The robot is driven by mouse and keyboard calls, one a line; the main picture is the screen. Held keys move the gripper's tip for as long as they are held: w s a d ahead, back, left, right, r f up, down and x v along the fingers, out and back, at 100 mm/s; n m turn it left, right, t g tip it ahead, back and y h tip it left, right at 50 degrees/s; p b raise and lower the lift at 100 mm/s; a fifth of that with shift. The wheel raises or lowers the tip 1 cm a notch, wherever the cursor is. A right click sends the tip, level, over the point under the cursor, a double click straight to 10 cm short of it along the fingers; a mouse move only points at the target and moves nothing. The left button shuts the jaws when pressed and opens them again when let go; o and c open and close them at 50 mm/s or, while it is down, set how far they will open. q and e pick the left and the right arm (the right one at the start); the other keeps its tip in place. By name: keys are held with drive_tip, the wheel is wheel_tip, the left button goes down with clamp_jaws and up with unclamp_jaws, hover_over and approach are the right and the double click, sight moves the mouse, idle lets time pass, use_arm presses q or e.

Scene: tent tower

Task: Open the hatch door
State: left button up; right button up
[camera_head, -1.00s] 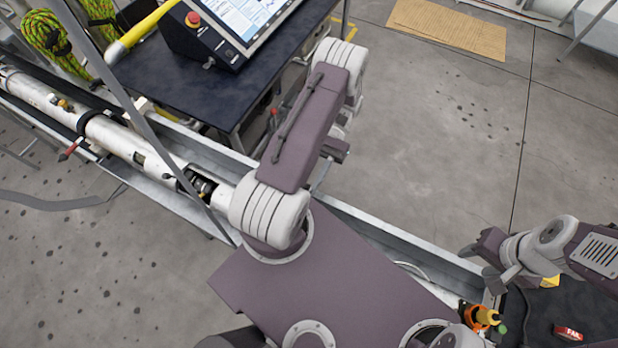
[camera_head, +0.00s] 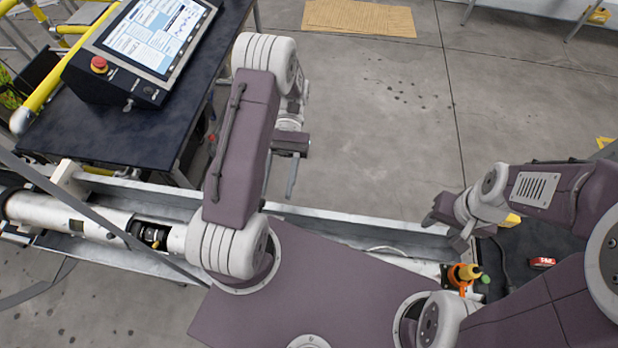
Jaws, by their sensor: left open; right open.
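A long white tube (camera_head: 95,221) lies in a grey metal trough at the left. It has a cut-out opening (camera_head: 150,235) with a dark mechanism inside. I cannot make out for certain which part is the hatch door; my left arm and body hide part of the tube. My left gripper (camera_head: 279,188) is open and empty, hanging above the far side of the trough, right of the opening and apart from it. My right gripper (camera_head: 443,234) is open and empty over the right part of the trough, near an orange and yellow fitting (camera_head: 463,277).
A dark table (camera_head: 130,140) with a control screen (camera_head: 158,35) and red button stands behind the trough at left. The trough wall (camera_head: 340,217) runs across the view. A cardboard sheet (camera_head: 360,17) lies on the open floor behind. A red tape roll (camera_head: 541,263) lies at right.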

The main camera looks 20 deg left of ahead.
use_arm(q)
drive_tip(key=w+d+r, duration=0.2)
drive_tip(key=d+r, duration=0.2)
drive_tip(key=d, duration=0.3)
drive_tip(key=shift+d+r, duration=0.15)
drive_tip(key=shift+r, duration=0.1)
idle(0.3)
